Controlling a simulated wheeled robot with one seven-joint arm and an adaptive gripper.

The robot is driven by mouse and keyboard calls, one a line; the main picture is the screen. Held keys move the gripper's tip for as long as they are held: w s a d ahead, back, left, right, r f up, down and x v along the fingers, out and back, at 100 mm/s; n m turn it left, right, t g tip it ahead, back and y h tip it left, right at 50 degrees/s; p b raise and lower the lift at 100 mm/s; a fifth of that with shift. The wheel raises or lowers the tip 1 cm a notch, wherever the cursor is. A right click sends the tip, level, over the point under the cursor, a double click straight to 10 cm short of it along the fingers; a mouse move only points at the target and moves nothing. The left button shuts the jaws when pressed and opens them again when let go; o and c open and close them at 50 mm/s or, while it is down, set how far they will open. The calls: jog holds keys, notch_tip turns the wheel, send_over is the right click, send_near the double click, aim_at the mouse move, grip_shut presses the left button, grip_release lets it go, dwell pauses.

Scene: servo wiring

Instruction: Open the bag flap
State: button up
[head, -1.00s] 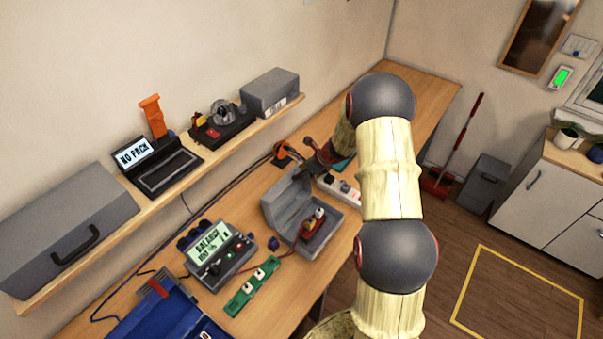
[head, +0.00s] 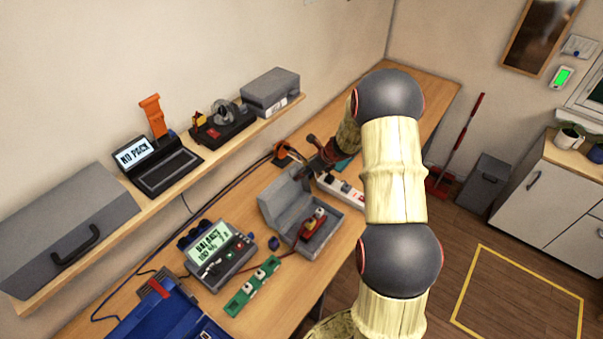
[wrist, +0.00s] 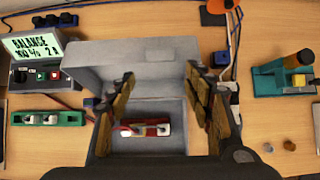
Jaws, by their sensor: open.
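The grey bag (head: 322,243) sits on the bench with its flap (head: 283,197) raised along the wall side, leaning back from the opening. A red and yellow pack with a white part (head: 313,224) lies inside. In the wrist view the flap (wrist: 130,65) stands beyond the bag's opening, and the pack (wrist: 146,130) shows inside. My gripper (head: 312,157) is open and empty beside the flap's far end in the head view. In the wrist view my gripper (wrist: 155,85) has its fingers spread above the bag. I cannot tell whether a finger touches the flap.
A balance charger (head: 218,255) and a green board (head: 252,287) lie left of the bag, with a red lead running to it. A white power strip (head: 345,192) and a teal stand (wrist: 280,82) are to the right. A shelf (head: 190,182) runs along the wall.

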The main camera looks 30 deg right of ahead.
jog(key=v, duration=1)
jog(key=shift+a, duration=0.1)
jog(key=s+a+f+n+h+b, duration=0.1)
jog(key=s+a+n+b, duration=1.1)
jog(key=s+n, duration=0.3)
jog(key=s+a+f+n+h+b, duration=0.1)
jog(key=s+a+n+b, duration=1.1)
jog(key=s+n+b, duration=0.2)
jog(key=shift+s+a+n+g+h, duration=0.4)
jog(key=shift+s+n, duration=0.8)
jog(key=shift+s, duration=0.15)
